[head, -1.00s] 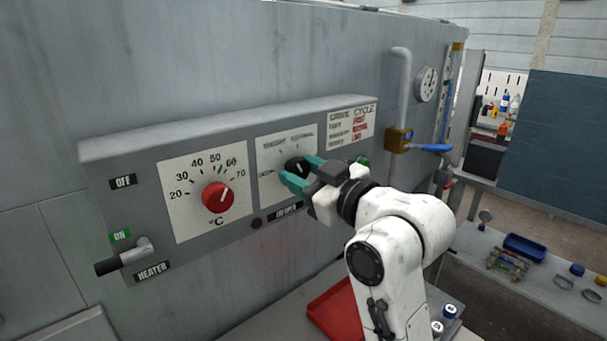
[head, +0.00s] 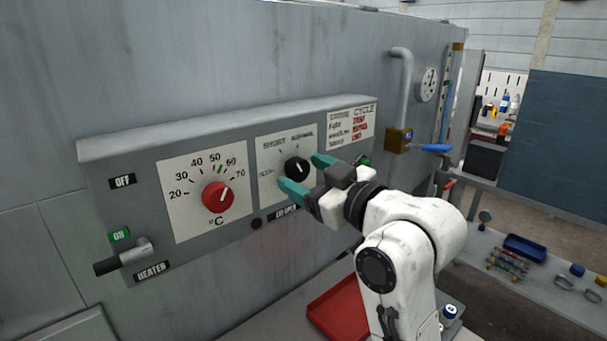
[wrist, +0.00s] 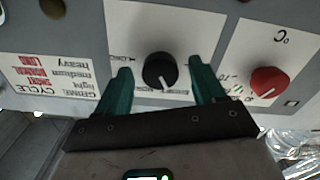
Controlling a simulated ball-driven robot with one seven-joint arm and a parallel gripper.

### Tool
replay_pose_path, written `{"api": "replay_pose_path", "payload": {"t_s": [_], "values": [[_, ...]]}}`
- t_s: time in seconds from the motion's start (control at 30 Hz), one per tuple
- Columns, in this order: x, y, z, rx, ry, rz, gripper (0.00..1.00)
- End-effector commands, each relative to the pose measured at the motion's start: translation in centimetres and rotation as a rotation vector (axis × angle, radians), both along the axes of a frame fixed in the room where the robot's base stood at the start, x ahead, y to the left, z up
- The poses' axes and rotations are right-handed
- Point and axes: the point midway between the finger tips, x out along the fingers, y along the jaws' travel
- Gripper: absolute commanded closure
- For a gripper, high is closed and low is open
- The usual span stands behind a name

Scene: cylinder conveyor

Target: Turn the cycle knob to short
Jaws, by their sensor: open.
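The cycle knob (head: 297,168) is a round black knob on a white dial plate (head: 268,190), on the grey control panel. In the wrist view my gripper (wrist: 159,68) shows clear gaps on both sides of the knob.
A red temperature knob (head: 217,197) is left of the dial. A heater lever (head: 125,258) is at lower left. A cycle chart (head: 351,126) and a green button (head: 363,160) are to the right. A red tray (head: 340,312) lies below my arm.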

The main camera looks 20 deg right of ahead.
Motion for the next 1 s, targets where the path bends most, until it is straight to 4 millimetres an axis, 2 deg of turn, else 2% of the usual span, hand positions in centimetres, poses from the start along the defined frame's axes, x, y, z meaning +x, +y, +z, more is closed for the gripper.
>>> {"api": "replay_pose_path", "payload": {"t_s": [0.33,0.37,0.63,1.0], "values": [[-7.0,-2.3,-0.1,0.000,-0.002,-0.004,0.31],[-7.1,-2.4,0.4,0.000,0.003,-0.002,0.31],[-8.7,-2.9,0.2,0.000,0.002,-0.002,0.31],[-9.0,-2.9,0.0,-0.001,-0.001,-0.001,0.31]]}}
